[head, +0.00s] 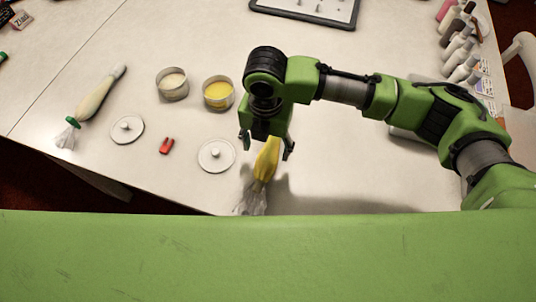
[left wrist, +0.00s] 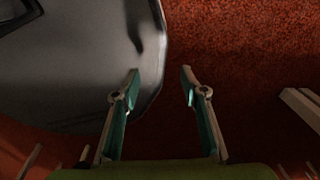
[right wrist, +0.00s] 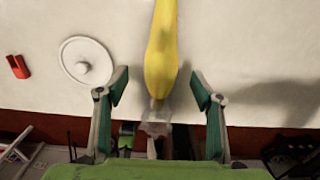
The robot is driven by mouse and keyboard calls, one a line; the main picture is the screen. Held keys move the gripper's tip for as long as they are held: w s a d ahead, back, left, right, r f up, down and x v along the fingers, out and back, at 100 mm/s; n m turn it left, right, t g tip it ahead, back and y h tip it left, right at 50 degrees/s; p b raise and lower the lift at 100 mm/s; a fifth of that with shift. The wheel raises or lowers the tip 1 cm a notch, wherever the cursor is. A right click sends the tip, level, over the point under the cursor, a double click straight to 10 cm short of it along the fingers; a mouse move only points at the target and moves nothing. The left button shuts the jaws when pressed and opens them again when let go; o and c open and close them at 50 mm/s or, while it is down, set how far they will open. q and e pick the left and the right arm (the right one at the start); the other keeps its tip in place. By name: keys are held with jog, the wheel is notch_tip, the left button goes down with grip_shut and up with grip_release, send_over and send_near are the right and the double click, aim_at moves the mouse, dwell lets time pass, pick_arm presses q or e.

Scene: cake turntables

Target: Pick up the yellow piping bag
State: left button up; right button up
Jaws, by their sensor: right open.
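The yellow piping bag (head: 266,163) lies on the table near its front edge. Its clear plastic end points toward the edge. My right gripper (head: 265,150) is over the bag with its fingers apart, one on each side. In the right wrist view the yellow bag (right wrist: 162,55) runs between the open fingers of the right gripper (right wrist: 158,85), with visible gaps on both sides. The bag's upper end is hidden under the gripper in the head view. My left gripper (left wrist: 160,85) is open and empty in the left wrist view, above a dark grey surface and red carpet.
A white lid (head: 216,156) lies just left of the yellow bag. A red clip (head: 166,146), another white lid (head: 127,130), two round tubs, with yellow (head: 218,93) and pale (head: 172,84) contents, and a pale piping bag (head: 97,97) are further left. Bottles (head: 458,50) line the right side.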

aim_at(268, 153)
jog(key=shift+f, duration=0.5)
jog(key=shift+w+f, duration=0.1)
jog(key=shift+f, duration=0.5)
jog(key=f, duration=0.1)
jog(key=f+p, duration=0.1)
jog(key=f, duration=0.1)
jog(key=shift+w+d+f, duration=0.1)
jog(key=shift+d+f, duration=0.1)
jog(key=shift+f, duration=0.35)
pick_arm(q)
jog(key=shift+w+r, duration=0.5)
jog(key=shift+w, duration=0.25)
pick_arm(e)
jog(key=c, duration=0.8)
